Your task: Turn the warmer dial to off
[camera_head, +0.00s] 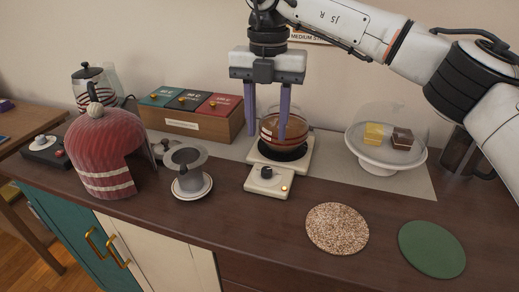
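The warmer (257,185) is a cream unit on the counter, with a dark hot plate at its back and a control panel at its front. Its dark dial (266,173) sits on the panel, and an orange light (284,188) glows to the right of it. A glass pot of brown drink (298,137) stands on the hot plate. My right gripper (267,140) points down above the warmer, its two purple fingers apart, with the pot partly behind them. It holds nothing that I can see. My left gripper is not in view.
A glass dome with cakes on a white stand (376,163) is at the right. A cork mat (337,229) and green mat (432,249) lie in front. A metal dripper (188,172), red knitted cosy (98,155) and tea box (190,122) are at the left.

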